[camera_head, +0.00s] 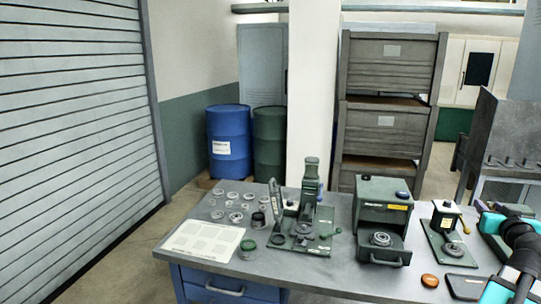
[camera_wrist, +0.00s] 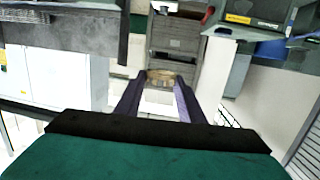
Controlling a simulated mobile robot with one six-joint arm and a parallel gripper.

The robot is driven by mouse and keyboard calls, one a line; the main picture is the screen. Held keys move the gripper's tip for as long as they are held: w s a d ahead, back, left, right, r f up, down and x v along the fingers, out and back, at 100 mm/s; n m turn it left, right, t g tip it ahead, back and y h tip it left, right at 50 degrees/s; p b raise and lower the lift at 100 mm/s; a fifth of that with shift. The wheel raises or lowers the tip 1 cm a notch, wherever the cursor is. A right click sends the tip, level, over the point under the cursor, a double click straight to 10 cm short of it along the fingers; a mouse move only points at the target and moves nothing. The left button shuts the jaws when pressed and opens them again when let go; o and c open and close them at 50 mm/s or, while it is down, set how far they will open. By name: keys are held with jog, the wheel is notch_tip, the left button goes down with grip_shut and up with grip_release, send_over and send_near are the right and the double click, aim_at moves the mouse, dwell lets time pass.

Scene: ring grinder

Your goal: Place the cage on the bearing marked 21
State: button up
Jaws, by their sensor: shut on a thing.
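My gripper (camera_wrist: 160,84) shows in the wrist view with its two dark purple-grey fingers reaching away from the camera. It is shut on a small brass-brown piece, the cage (camera_wrist: 160,75), seen edge-on between the fingertips and held in the air, off the bench. In the head view my teal and black arm is at the right edge, and the cage cannot be made out there. Several grey bearing rings (camera_head: 233,205) lie at the back left of the bench. The number 21 cannot be read on any of them, so I cannot tell which bearing carries it.
The bench (camera_head: 320,268) also holds a pale marked sheet (camera_head: 200,243), a green press (camera_head: 309,190), a green boxy machine (camera_head: 382,203) with an open drawer, a smaller green device (camera_head: 446,220) and an orange disc (camera_head: 429,281). The front middle of the bench is clear.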

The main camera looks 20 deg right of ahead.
jog(key=w+a+f+n+t+y+b, duration=0.1)
jog(key=w+a+f+n+y+b, duration=0.2)
jog(key=w+a+f, duration=0.45)
jog(key=w+a+f+n+t+y, duration=0.25)
jog(key=w+a+f+y, duration=0.25)
jog(key=w+a, duration=0.55)
jog(key=w+a+f+n+t+y+b, duration=0.15)
jog(key=w+a+f+n+y, duration=0.25)
jog(key=w+a+f, duration=0.5)
jog(key=w+a+f+n+g+y+b, duration=0.1)
jog(key=a+y, duration=0.1)
jog(key=a, duration=0.5)
jog(key=w+a+f+n+y, duration=0.2)
jog(key=a, duration=0.4)
jog(key=w+a+f+n+g+y+b, duration=0.1)
jog(key=a+f+n+y, duration=0.1)
jog(key=a, duration=0.5)
jog(key=shift+w+a+g+y+b, duration=0.3)
jog(key=shift+w+y, duration=0.1)
jog(key=a+f+n+g+y+b, duration=0.1)
jog(key=a+f+n+g+y, duration=0.1)
jog(key=a, duration=0.8)
jog(key=s+a+f+n+g+y+b, duration=0.1)
jog(key=a+f+n+g+y, duration=0.2)
jog(key=a, duration=0.7)
jog(key=shift+s+f, duration=0.2)
jog(key=shift+f, duration=0.45)
jog(key=shift+d, duration=0.1)
